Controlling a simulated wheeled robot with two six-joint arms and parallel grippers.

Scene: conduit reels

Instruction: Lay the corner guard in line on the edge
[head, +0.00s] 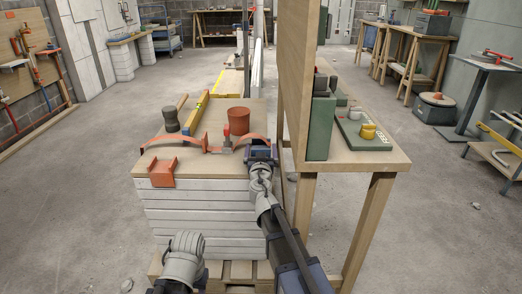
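The orange corner guard (162,173) is an angled piece at the front left edge of the stack of white boards (200,215). It lies partly on the wooden top sheet (205,155) and partly down over the front. It looks slightly askew to that edge.
An upright wooden panel (296,85) and a bench (385,153) bound the right side. The floor at left is mostly clear.

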